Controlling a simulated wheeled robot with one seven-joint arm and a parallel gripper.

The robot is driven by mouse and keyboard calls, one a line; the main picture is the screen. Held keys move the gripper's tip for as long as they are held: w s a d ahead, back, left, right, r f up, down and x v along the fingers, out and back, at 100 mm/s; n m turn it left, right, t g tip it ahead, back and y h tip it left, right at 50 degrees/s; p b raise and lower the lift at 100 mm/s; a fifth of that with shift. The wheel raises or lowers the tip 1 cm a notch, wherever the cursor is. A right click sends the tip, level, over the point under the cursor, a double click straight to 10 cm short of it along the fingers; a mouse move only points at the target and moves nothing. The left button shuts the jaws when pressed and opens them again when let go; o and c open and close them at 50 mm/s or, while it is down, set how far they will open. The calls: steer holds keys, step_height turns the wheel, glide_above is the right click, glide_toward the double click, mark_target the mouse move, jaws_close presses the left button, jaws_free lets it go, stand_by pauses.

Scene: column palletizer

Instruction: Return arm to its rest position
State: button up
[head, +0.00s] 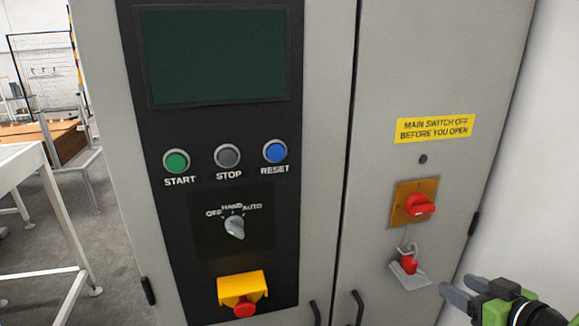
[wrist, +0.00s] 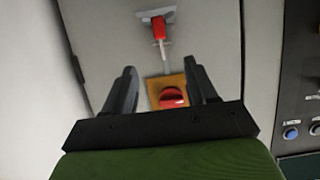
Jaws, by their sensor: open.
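My gripper (head: 462,292) is at the lower right of the head view, in front of the right cabinet door, with its fingers pointing left. In the wrist view my gripper (wrist: 160,92) shows two dark fingers spread apart with nothing held between them. Past the fingers is the red main switch (head: 420,205) on its orange-yellow plate (head: 400,214); the switch also shows in the wrist view (wrist: 172,97). A red padlock (head: 408,261) hangs below the plate by a grey cord or shackle, at a small grey bracket (head: 410,278). The gripper appears apart from these.
The grey control cabinet (head: 330,120) fills the middle. Its black panel carries a dark screen (head: 215,55), START, STOP and RESET buttons, a selector knob (head: 234,228) and a yellow-red emergency stop (head: 242,292). Two door handles (head: 357,306) stick out low. A white-grey table frame (head: 30,180) stands left.

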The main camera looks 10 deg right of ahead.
steer(key=w+a+f+n+g+y, duration=0.1)
steer(key=w+a+g, duration=0.15)
steer(key=a, duration=0.65)
steer(key=w+a+n+g+y, duration=0.1)
steer(key=a+g, duration=0.2)
steer(key=a, duration=0.6)
steer(key=s+a+m+g+h, duration=0.2)
steer(key=s+a, duration=0.6)
steer(key=s, duration=0.5)
steer(key=shift+s+a+f, duration=0.25)
steer(key=shift+a+f, duration=0.05)
steer(key=shift+g, duration=0.25)
steer(key=shift+c, duration=0.5)
